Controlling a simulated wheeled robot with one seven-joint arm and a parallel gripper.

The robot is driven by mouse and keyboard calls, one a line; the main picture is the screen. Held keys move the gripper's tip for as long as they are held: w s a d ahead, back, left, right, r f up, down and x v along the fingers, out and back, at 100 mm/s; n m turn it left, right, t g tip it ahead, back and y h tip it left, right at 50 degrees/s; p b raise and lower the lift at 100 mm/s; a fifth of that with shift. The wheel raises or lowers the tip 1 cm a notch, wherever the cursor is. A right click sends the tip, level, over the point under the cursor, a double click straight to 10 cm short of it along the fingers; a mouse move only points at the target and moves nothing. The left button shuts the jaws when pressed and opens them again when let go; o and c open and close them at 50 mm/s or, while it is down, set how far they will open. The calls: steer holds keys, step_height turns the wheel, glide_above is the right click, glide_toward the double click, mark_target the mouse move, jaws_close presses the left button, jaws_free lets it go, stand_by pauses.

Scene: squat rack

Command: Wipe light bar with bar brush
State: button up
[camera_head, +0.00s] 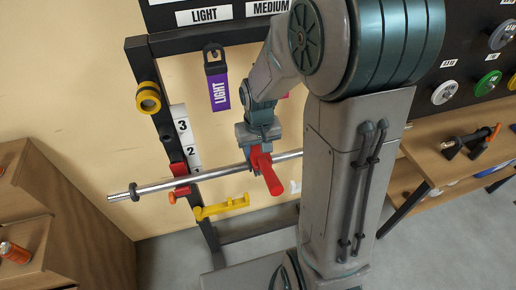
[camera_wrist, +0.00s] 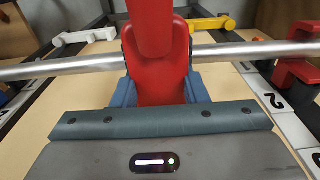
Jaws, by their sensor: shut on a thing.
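A long silver bar (camera_head: 150,188) lies across red hooks on the black rack, below the LIGHT label (camera_head: 204,14). It crosses the wrist view (camera_wrist: 70,65) from side to side. My gripper (camera_head: 256,146) is over the bar, right of the left rack post. It is shut on a red tool, seemingly the bar brush (camera_head: 268,176). In the wrist view the red brush (camera_wrist: 156,72) stands between the blue fingertips and overlaps the bar. It hides that stretch of bar, so I cannot tell whether its underside touches.
A red hook (camera_head: 181,181) holds the bar at the left post, with a yellow arm (camera_head: 222,207) below. A purple LIGHT tag (camera_head: 219,91) hangs behind. Wooden shelves (camera_head: 70,225) stand left; a bench (camera_head: 447,160) stands right. My arm hides the bar's right part.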

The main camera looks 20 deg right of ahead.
steer(key=shift+w+f+b, duration=0.1)
steer(key=shift+f+b, duration=0.8)
steer(key=shift+f, duration=0.15)
steer(key=shift+d+r, duration=0.15)
steer(key=shift+d, duration=5.35)
steer(key=shift+f+b, duration=0.25)
steer(key=shift+b, duration=0.2)
steer(key=shift+a+f, duration=0.2)
steer(key=shift+a, duration=1.8)
steer(key=shift+c, duration=0.8)
steer(key=shift+a+r+b, duration=0.15)
steer(key=shift+a+b, duration=0.05)
steer(key=shift+a, duration=1.6)
steer(key=shift+a+r+b, duration=0.15)
steer(key=shift+a+b, duration=0.05)
steer(key=shift+a, duration=1.55)
